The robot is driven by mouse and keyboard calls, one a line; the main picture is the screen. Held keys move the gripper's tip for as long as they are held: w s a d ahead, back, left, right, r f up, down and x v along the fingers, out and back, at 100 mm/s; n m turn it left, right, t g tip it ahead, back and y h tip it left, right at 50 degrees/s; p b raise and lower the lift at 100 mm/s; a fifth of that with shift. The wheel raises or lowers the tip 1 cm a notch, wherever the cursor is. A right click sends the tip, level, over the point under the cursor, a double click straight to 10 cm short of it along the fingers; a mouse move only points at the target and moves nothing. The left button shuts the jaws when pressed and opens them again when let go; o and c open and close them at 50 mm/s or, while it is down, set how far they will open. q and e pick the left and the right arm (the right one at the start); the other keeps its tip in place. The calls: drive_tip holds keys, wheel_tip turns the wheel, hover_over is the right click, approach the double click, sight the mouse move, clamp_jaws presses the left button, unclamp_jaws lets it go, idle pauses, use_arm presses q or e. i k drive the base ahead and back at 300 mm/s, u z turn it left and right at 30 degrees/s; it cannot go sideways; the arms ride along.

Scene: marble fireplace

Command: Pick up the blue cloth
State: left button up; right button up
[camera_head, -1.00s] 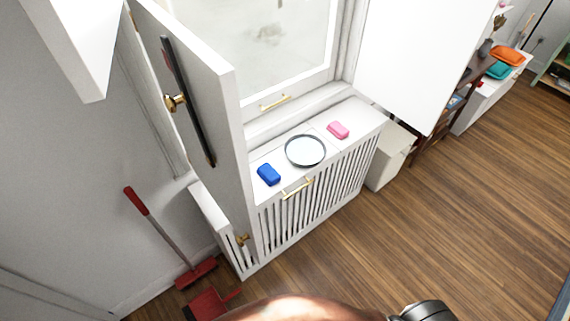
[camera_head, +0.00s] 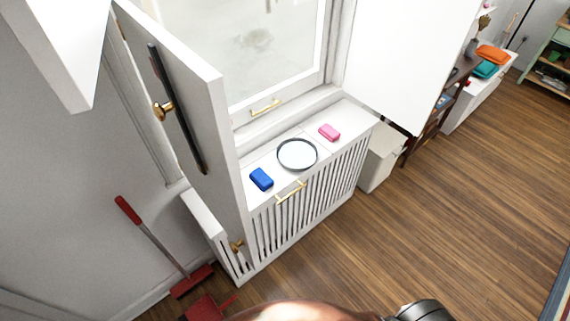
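A small blue folded cloth or block (camera_head: 261,179) lies on the white slatted sill cabinet (camera_head: 352,112), near its left end beside the open door. A round dark-rimmed plate or mirror (camera_head: 297,154) lies just right of it. A pink piece of similar shape (camera_head: 329,132) lies farther right. Nothing touches the blue piece from above. Neither gripper shows in this view; only a copper-coloured part and a dark part, likely mine, show at the bottom edge.
A white door with a brass knob (camera_head: 163,110) stands open left of the sill. A red broom (camera_head: 158,246) and a red dustpan (camera_head: 208,308) are at lower left. A white bin (camera_head: 379,161) stands right of the cabinet. The wooden floor (camera_head: 450,210) is clear at right.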

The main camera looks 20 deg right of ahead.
sight(264, 180)
drive_tip(key=u, duration=3.55)
drive_tip(key=k, duration=1.65)
drive_tip(key=z, duration=2)
